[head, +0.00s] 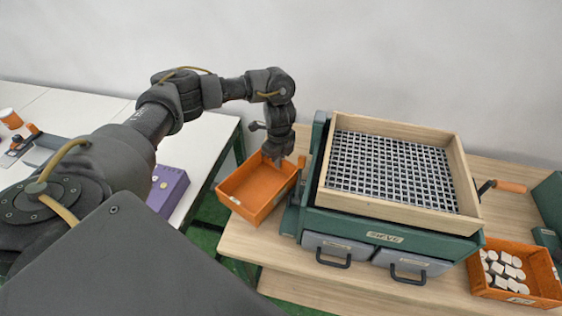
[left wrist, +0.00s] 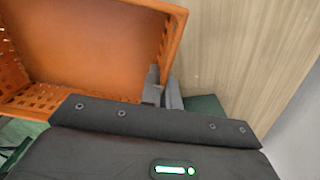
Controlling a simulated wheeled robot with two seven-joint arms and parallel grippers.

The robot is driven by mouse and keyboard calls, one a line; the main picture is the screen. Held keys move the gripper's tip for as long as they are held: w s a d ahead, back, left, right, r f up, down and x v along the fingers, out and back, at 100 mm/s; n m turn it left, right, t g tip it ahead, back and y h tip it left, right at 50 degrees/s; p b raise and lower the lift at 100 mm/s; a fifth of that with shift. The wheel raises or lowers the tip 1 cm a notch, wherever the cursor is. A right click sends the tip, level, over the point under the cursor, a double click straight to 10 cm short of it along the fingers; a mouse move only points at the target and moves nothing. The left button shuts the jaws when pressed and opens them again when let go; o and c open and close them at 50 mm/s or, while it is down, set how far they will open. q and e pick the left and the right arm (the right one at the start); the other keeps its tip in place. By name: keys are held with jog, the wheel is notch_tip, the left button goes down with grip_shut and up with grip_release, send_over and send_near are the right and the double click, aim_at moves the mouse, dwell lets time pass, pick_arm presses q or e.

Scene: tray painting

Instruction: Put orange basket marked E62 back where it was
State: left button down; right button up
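An empty orange basket (head: 250,194) is at the left end of the wooden table, beside the green sieve machine. Its left part reaches past the table edge; I cannot tell whether it rests on the table or is slightly above it. A small pale label shows on its front, too small to read. My left gripper (head: 279,160) is at its far right rim, pointing down. In the left wrist view the fingers (left wrist: 162,94) close on either side of the wall of the basket (left wrist: 90,40). My right gripper is not in view.
The sieve machine (head: 390,232) with its wooden-framed mesh tray (head: 455,170) stands close to the basket's right. Another orange basket (head: 545,275) with white pieces stands at right. A white table (head: 205,130) with a purple box (head: 167,190) is left, across a gap.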

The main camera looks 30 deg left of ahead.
pick_arm(q)
jog(key=shift+w+d+f, duration=0.2)
jog(key=shift+d, duration=0.05)
jog(key=shift+s, duration=0.1)
jog(key=shift+f, duration=0.5)
jog(key=c, duration=1.6)
grip_release()
jog(key=shift+r, duration=0.1)
jog(key=shift+c, duration=0.2)
notch_tip(320, 180, up, 13)
jog(key=shift+p, duration=0.4)
